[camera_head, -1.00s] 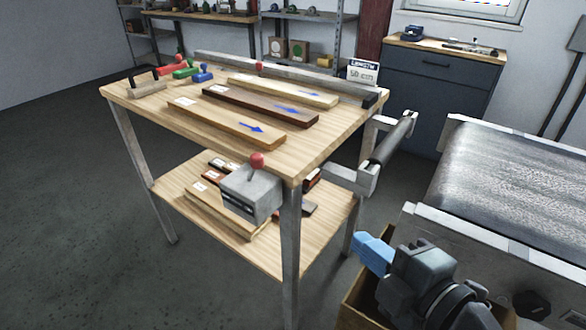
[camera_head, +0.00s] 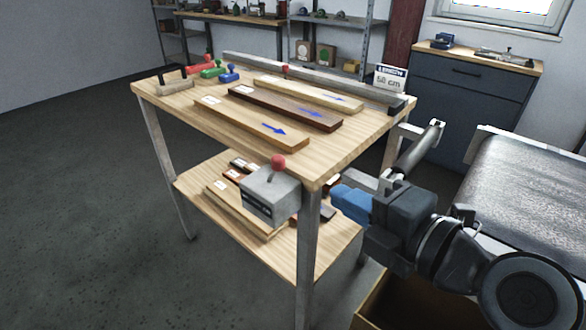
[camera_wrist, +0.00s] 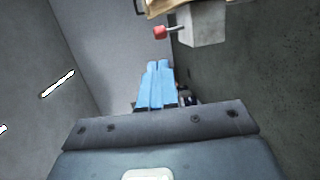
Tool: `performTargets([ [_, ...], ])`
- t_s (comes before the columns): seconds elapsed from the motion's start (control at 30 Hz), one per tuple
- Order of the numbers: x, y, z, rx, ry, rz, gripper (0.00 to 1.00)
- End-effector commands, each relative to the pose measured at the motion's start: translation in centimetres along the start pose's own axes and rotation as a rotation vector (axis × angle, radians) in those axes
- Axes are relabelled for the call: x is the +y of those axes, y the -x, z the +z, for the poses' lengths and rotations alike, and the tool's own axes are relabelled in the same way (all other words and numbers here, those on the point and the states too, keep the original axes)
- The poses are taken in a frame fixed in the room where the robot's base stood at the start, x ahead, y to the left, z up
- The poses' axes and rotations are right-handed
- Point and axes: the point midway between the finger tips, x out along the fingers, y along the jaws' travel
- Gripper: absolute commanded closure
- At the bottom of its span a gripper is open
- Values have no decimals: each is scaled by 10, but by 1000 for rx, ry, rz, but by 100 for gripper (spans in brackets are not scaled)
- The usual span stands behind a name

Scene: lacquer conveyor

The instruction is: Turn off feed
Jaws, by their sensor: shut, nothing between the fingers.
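A grey switch box (camera_head: 270,195) with a red-knobbed lever (camera_head: 278,162) is fixed at the front corner of the wooden table. The lever stands roughly upright, with its knob above the box. The box also shows in the wrist view (camera_wrist: 206,24), with its red knob (camera_wrist: 160,32) sticking out to the left. My gripper (camera_head: 338,200) has blue fingers and is shut and empty. It is to the right of the box, beside the table's front leg and apart from the lever. In the wrist view the blue fingers (camera_wrist: 158,68) lie together below the knob.
The table top (camera_head: 345,150) holds several boards with blue arrows, coloured stamps and a fence with a length sign (camera_head: 391,79). A roller (camera_head: 420,150) and grey conveyor belt (camera_head: 530,190) lie right. A cardboard box (camera_head: 400,305) is under my arm. The floor left is clear.

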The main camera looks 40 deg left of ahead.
Motion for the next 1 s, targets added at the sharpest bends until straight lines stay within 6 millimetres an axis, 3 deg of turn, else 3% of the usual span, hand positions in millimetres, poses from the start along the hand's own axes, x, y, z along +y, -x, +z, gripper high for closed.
performTargets([
  [0.4, 2, -80, -1, 3, -2, -1, 100],
  [0.6, 1, -110, -1, 1, -1, -2, 100],
  [1.0, -1, -126, 0, -2, 0, -2, 100],
])
